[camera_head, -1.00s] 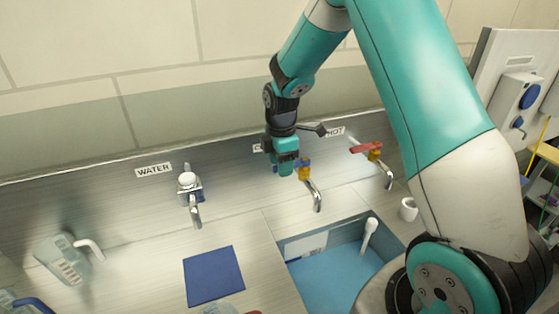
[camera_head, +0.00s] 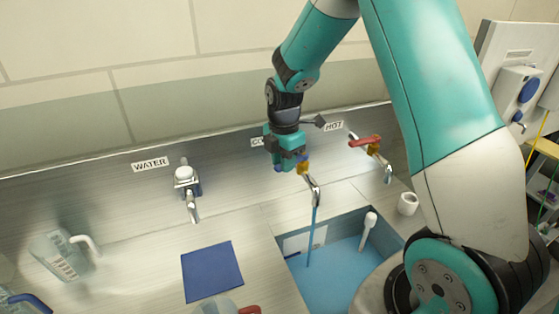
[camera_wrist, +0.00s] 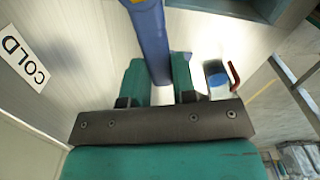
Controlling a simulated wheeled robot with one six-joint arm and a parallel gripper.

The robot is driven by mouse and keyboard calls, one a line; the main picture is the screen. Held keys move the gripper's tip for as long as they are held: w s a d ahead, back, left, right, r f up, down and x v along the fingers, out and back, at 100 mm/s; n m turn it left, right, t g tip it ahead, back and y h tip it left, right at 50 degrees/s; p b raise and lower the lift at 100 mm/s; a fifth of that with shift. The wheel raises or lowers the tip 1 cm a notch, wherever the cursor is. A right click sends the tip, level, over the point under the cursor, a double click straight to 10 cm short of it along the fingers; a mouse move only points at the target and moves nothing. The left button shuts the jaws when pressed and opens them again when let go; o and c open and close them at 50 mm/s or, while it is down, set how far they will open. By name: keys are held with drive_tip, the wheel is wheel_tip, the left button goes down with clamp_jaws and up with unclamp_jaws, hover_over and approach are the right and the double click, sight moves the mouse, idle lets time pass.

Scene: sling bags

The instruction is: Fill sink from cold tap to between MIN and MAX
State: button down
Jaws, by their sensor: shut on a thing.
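The cold tap (camera_head: 313,188) stands over the sink, its spout pointing down, and a thin blue stream of water (camera_head: 312,240) falls from it. The sink (camera_head: 345,229) holds light blue water; a pale panel (camera_head: 298,245) shows on its far wall, with marks too small to read. A white upright pipe (camera_head: 367,232) stands in it. My gripper (camera_head: 287,166) is at the cold tap's lever. In the wrist view, my gripper (camera_wrist: 159,80) is shut on the blue lever (camera_wrist: 150,38), beside the COLD label (camera_wrist: 22,62).
The hot tap (camera_head: 382,165) with a red lever is close on the right, and a white cup (camera_head: 408,204) stands below it. The WATER tap (camera_head: 187,187) is on the left.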

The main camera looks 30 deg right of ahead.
drive_tip(key=shift+w, duration=0.1)
drive_tip(key=c, duration=0.9)
unclamp_jaws()
wheel_tip(320, 180, up, 18)
drive_tip(key=b, duration=0.3)
drive_tip(key=shift+f+b, duration=0.25)
drive_tip(key=shift+b, duration=0.1)
drive_tip(key=s+a+f+m+y+b, duration=0.1)
drive_tip(key=s+a+f+m, duration=0.2)
drive_tip(key=s+a, duration=0.3)
drive_tip(key=s+a+f+m+y+b, duration=0.1)
drive_tip(key=s+a+f+m, duration=0.3)
drive_tip(key=s, duration=0.6)
drive_tip(key=s+a+f+m+y+b, duration=0.2)
drive_tip(key=s+a+m, duration=0.3)
drive_tip(key=s+a, duration=0.3)
drive_tip(key=shift+s+a+f+b, duration=0.4)
drive_tip(key=shift+s+f, duration=0.1)
drive_tip(key=shift+f, duration=0.3)
